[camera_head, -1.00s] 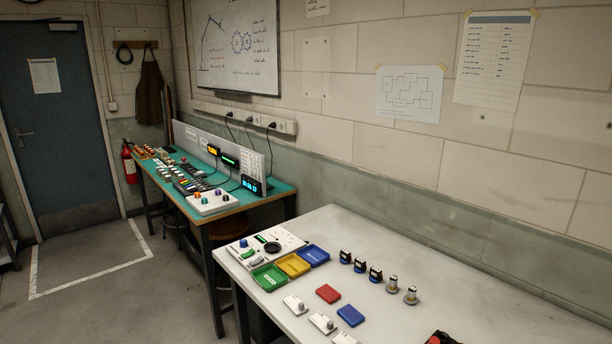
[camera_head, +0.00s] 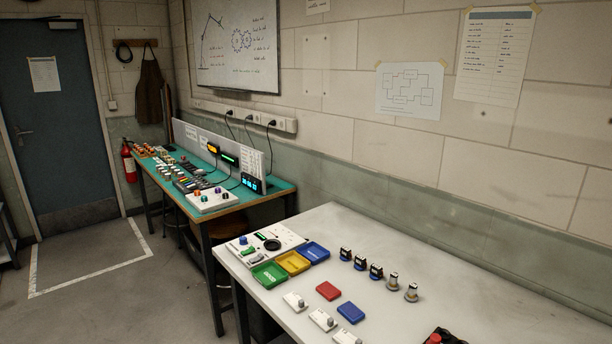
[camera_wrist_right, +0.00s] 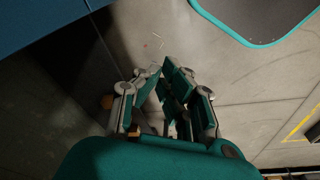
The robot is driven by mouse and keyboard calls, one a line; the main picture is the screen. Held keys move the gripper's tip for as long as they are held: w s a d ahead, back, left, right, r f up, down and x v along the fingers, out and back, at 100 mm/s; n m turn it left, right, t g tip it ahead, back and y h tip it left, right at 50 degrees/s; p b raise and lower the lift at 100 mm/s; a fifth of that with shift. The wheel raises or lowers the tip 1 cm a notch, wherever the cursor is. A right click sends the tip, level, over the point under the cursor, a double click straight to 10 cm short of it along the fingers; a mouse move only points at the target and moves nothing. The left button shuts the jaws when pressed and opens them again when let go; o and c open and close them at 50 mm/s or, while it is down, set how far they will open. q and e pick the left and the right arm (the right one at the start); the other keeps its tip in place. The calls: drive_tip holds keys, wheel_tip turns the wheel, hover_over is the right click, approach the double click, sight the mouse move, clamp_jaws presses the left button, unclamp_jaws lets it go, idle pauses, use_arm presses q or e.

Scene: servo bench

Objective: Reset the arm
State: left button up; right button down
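My right gripper (camera_wrist_right: 162,70) shows in the right wrist view. Its teal and grey fingers stand apart with a narrow gap between the tips, and nothing is held between them. The concrete floor shows beyond the fingers. Neither of my arms or grippers shows in the head view, so my left gripper is out of sight.
A pale bench (camera_head: 450,285) at the right carries green (camera_head: 269,274), yellow (camera_head: 293,262) and blue (camera_head: 315,252) trays, knobs and blocks. A teal bench (camera_head: 281,188) with panels stands behind it. Open floor (camera_head: 120,300) lies at the left, before a blue door (camera_head: 70,110).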

drive_tip(key=s+d+f+g, duration=0.1)
drive_tip(key=s+d+f, duration=0.2)
drive_tip(key=s+f, duration=1.3)
drive_tip(key=shift+s+f+b, duration=0.2)
drive_tip(key=shift+f+b, duration=0.05)
drive_tip(key=shift+b, duration=0.2)
